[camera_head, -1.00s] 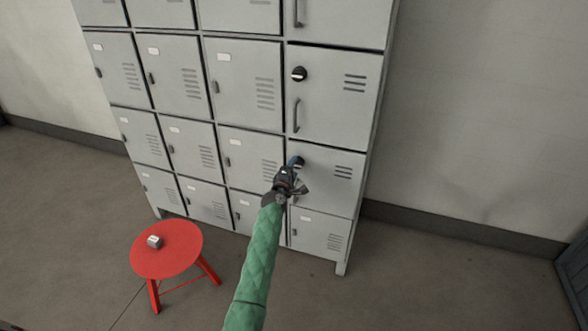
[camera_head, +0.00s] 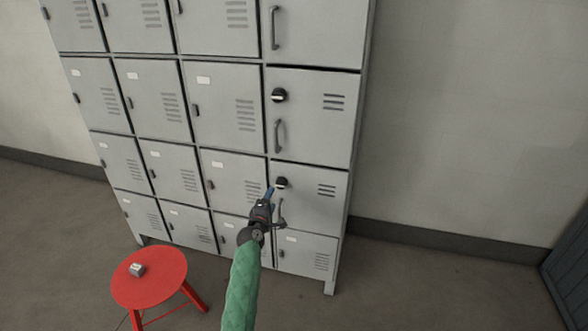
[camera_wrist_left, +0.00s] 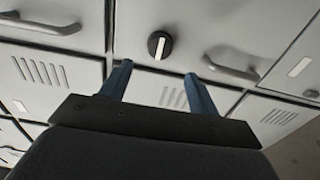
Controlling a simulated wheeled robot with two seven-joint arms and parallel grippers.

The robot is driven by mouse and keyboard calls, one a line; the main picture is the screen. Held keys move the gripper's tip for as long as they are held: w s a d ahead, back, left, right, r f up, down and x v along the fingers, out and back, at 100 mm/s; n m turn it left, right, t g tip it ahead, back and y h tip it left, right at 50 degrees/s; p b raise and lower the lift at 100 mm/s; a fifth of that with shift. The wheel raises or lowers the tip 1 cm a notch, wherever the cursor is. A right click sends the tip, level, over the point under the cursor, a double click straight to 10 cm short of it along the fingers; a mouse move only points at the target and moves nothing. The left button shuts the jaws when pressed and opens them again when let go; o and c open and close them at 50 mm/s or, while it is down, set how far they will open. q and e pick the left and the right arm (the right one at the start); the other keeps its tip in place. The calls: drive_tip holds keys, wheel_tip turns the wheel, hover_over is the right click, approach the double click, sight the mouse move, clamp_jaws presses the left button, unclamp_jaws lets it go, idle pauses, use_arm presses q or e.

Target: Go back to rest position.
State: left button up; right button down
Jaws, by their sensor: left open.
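My left gripper (camera_head: 272,193) is in front of the right column of the grey lockers (camera_head: 222,85), close to a lower door with a black knob (camera_head: 281,183) and a bar handle (camera_head: 281,212). In the left wrist view the two blue fingers of the gripper (camera_wrist_left: 158,85) are spread apart with nothing between them. The black knob with a white mark (camera_wrist_left: 159,45) shows just beyond the fingertips, apart from them. The handle (camera_wrist_left: 231,68) is to the right of it. My right gripper is not in view.
A red round stool (camera_head: 165,285) with a small grey metal object (camera_head: 137,269) on it stands at the lower left. Another black knob (camera_head: 279,95) is on the door above. Floor to the right is clear. A dark blue-grey cabinet (camera_head: 570,255) is at the right edge.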

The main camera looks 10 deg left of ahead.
use_arm(q)
drive_tip(key=s+d+r+m+g+h, duration=0.4)
drive_tip(key=s+d+m+g, duration=0.6)
drive_tip(key=m, duration=0.6)
drive_tip(key=s+d+f+m+g+y+p, duration=0.1)
drive_tip(key=s+f+g, duration=0.1)
drive_tip(key=s, duration=1.3)
drive_tip(key=s+d+f+m+g+y, duration=0.1)
drive_tip(key=s+f, duration=0.4)
drive_tip(key=s, duration=1.1)
drive_tip(key=s+d+f+m+g+p, duration=0.1)
drive_tip(key=s+d+f+m+g, duration=0.1)
drive_tip(key=s, duration=1.4)
drive_tip(key=shift+s+d+f+g+y+p, duration=0.15)
drive_tip(key=shift+d+f+g+y+p, duration=0.25)
drive_tip(key=shift+f, duration=0.3)
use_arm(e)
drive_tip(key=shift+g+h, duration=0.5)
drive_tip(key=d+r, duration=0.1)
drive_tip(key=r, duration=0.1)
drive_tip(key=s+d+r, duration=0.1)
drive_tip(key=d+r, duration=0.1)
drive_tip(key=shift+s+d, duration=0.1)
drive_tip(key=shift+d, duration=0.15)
